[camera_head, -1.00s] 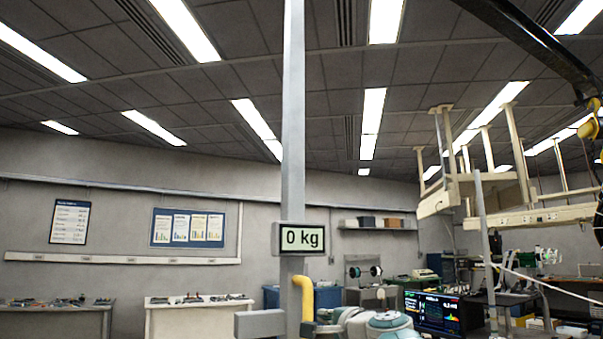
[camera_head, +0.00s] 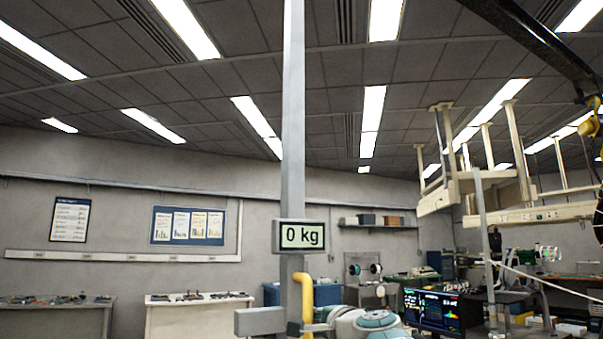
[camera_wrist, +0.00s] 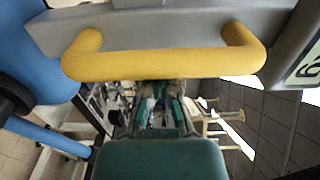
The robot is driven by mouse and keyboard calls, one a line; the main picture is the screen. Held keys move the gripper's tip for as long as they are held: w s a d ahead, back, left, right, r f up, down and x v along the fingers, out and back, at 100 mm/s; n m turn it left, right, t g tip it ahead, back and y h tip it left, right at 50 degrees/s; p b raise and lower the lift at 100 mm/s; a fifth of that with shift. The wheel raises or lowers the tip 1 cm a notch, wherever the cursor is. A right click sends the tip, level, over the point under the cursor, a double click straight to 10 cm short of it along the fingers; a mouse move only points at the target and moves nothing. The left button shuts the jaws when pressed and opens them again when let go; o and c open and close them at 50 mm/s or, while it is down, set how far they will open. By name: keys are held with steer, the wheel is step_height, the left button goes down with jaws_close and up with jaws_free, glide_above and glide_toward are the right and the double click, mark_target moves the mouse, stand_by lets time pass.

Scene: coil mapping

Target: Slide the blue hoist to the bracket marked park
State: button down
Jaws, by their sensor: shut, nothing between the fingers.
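A yellow handle (camera_head: 304,295) is fixed to a grey upright post (camera_head: 292,150) with a "0 kg" display (camera_head: 300,236). In the wrist view the yellow handle (camera_wrist: 165,62) crosses the top of the picture. My gripper (camera_wrist: 160,92) points at the handle and is shut with nothing held; I cannot tell whether it touches the handle. In the head view my arm stands right beside the handle and the fingers are hidden. A yellow hook-like part (camera_head: 592,126) hangs at the right edge. No bracket marked park is readable.
A black beam (camera_head: 530,35) runs overhead at upper right. Pale frames with legs (camera_head: 490,190) hang below it. A lit monitor (camera_head: 432,309) and cluttered benches stand at the right. A large blue rounded object (camera_wrist: 35,65) fills the left of the wrist view.

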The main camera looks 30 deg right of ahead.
steer(key=shift+a, duration=5.9)
